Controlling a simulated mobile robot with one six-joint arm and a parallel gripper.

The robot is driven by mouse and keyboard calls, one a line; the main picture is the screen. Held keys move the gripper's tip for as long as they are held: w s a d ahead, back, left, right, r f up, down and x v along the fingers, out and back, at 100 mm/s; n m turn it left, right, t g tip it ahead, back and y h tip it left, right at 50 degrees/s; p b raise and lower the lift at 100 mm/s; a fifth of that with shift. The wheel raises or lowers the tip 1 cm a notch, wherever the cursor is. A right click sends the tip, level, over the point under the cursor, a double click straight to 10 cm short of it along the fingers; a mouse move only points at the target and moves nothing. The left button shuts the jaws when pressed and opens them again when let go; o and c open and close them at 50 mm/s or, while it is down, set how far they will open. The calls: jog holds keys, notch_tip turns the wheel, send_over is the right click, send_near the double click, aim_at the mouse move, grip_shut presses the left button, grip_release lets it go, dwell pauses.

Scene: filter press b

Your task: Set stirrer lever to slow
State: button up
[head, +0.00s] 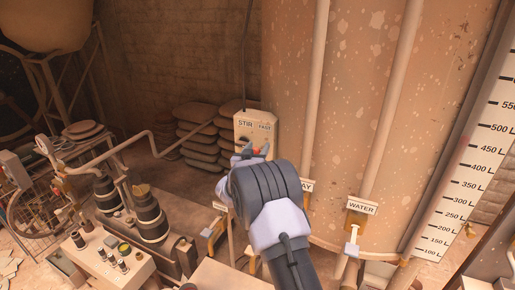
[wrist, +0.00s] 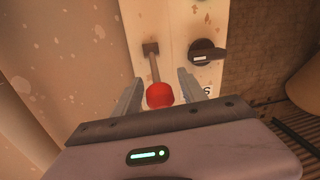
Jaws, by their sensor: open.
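The stirrer lever has a thin rod and a round red knob (wrist: 160,95). In the wrist view, its rod rises from the knob to a dark slot in the pale control panel (wrist: 178,22). My gripper (wrist: 160,77) is open, with one finger on each side of the knob; I cannot tell whether either touches it. In the head view, the panel (head: 254,124) reads "STIR" and "FAST", and my gripper (head: 251,154) covers its lower part. A small red bit of the lever (head: 262,151) shows there. Any slow marking is hidden.
A black rotary knob (wrist: 206,52) sits beside the lever on the same panel. A large tank (head: 350,100) stands to the right, with pipes and a "WATER" valve (head: 352,249). Stacked sacks (head: 196,130) lie behind, left of the panel.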

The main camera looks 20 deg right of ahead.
grip_shut()
dwell(1.3)
